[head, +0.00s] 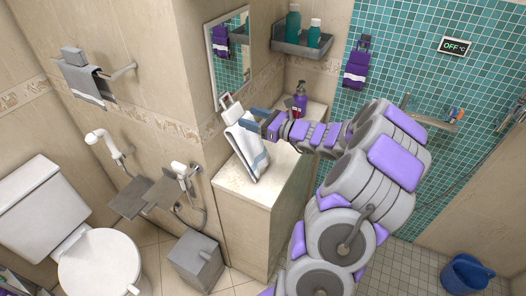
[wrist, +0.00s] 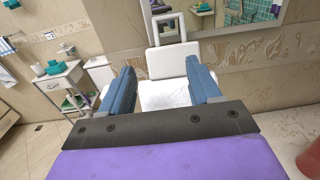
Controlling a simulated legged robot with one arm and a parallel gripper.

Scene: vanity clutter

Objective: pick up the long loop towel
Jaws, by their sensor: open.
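Whether either finger touches the cloth cannot be told. The gripper partly hides the towel's top in the head view.
A beige counter (head: 288,160) stands under the towel, with a purple bottle (head: 299,100) near its back. A mirror (head: 230,58) hangs on the wall behind. A grey shelf (head: 303,42) holds teal bottles. A purple towel (head: 356,67) and a grey towel (head: 84,80) hang elsewhere.

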